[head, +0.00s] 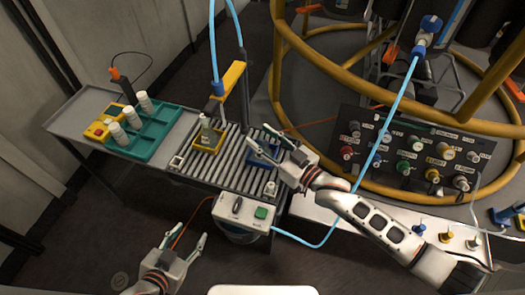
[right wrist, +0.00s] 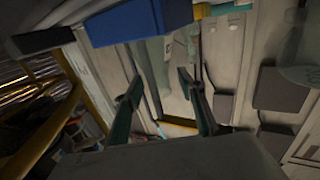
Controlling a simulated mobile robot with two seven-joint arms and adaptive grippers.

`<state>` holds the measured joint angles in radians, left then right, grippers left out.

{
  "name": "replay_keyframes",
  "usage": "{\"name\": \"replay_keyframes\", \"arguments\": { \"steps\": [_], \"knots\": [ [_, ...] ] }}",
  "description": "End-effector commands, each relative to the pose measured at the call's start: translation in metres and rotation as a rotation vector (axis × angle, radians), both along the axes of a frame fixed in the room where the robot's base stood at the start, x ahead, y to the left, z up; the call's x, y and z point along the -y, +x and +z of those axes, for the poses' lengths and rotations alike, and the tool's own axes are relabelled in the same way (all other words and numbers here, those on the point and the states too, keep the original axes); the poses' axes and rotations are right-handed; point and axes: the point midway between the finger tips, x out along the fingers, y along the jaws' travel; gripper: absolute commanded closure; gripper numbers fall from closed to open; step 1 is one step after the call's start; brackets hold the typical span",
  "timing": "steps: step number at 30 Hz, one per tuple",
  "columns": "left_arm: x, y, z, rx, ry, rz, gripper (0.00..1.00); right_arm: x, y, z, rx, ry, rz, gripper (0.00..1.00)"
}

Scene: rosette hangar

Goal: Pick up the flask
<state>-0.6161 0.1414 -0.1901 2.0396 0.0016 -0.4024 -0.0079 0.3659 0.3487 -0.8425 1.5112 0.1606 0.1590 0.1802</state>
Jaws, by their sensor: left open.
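The flask (head: 207,132) is a small pale bottle with a narrow neck. It stands upright in a yellow square holder (head: 202,149) on the roller conveyor. My right gripper (head: 259,140) is open above a blue square holder (head: 262,160), right of the flask and apart from it. In the right wrist view its two dark fingers (right wrist: 161,92) are spread with no clear object held between them. I cannot make out the flask for certain in that view. My left gripper (head: 190,237) is open and empty, low in front of the bench, well away from the flask.
A teal rack (head: 158,137) with several white-capped vials stands left of the flask. A yellow-topped post (head: 233,76) with blue hoses rises behind it. A control box (head: 242,212) hangs at the bench front. A knob panel (head: 410,155) and yellow ring frame (head: 285,60) stand right.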

Motion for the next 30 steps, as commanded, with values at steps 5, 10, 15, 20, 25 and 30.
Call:
{"name": "replay_keyframes", "arguments": {
  "steps": [5, 10, 15, 20, 25, 30],
  "knots": [
    [0.001, 0.002, 0.002, 0.005, -0.002, -0.001, 0.53, 0.0, 0.0, 0.001, 0.001, 0.001, 0.0, 0.76],
    [0.002, 0.0, 0.001, 0.002, -0.004, -0.002, 0.53, 0.0, 0.0, 0.001, 0.001, 0.001, 0.0, 1.0],
    [0.003, -0.003, 0.0, -0.004, -0.006, -0.004, 0.53, 0.0, 0.0, 0.001, 0.001, 0.001, 0.0, 1.0],
    [0.004, -0.004, 0.0, -0.005, -0.006, -0.003, 0.53, 0.0, 0.0, 0.004, 0.002, 0.001, 0.0, 1.0],
    [0.004, -0.002, 0.006, 0.001, -0.009, -0.002, 0.53, 0.0, 0.0, 0.02, 0.005, 0.004, 0.0, 1.0],
    [0.005, 0.0, 0.015, 0.007, -0.018, 0.0, 0.53, 0.0, 0.001, 0.052, 0.01, 0.003, 0.001, 1.0]
  ]
}}
